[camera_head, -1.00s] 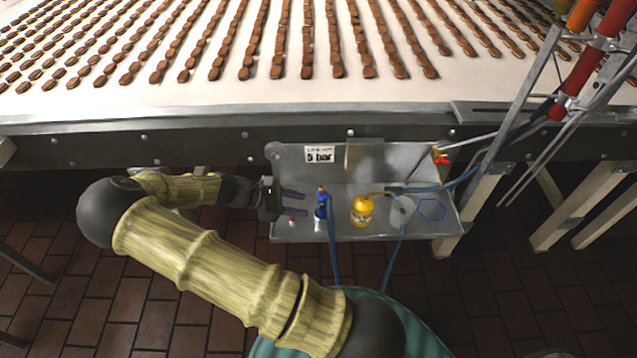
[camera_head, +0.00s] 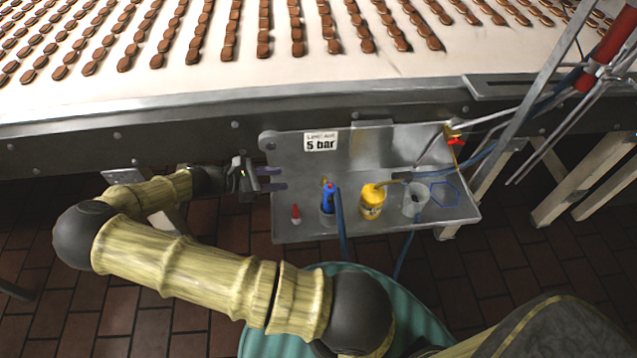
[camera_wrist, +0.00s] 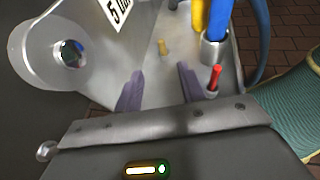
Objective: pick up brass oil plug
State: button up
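The brass oil plug (camera_wrist: 164,47) looks like a small brass-coloured peg standing on the metal tray, near its back panel, in the wrist view. In the head view a small brass-coloured tip (camera_head: 323,181) shows just behind the blue tool and is probably the plug. My gripper (camera_head: 278,179) is at the left end of the tray, pointing right. In the wrist view its two purple fingers (camera_wrist: 160,72) are apart with nothing between them. The plug is beyond the fingertips, roughly in line with the gap, and not touched.
On the tray (camera_head: 300,234), a red-tipped item (camera_head: 295,213) stands close to the near finger. A blue tool (camera_head: 328,200) stands in a cup, with a yellow bottle (camera_head: 372,200) and grey cup (camera_head: 415,200) further right. The back panel (camera_head: 288,150) rises behind; blue hoses cross the right side.

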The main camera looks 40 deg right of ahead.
aim_at(324, 183)
jog(key=shift+w+f, duration=0.4)
jog(key=shift+f, duration=0.15)
jog(key=shift+s+r, duration=0.1)
jog(key=b+x, duration=0.1)
jog(key=x, duration=1.1)
jog(key=shift+d, duration=0.1)
jog(key=shift+s+d+f, duration=0.25)
jog(key=shift+d, duration=0.15)
jog(key=x, duration=0.4)
jog(key=shift+s, duration=0.2)
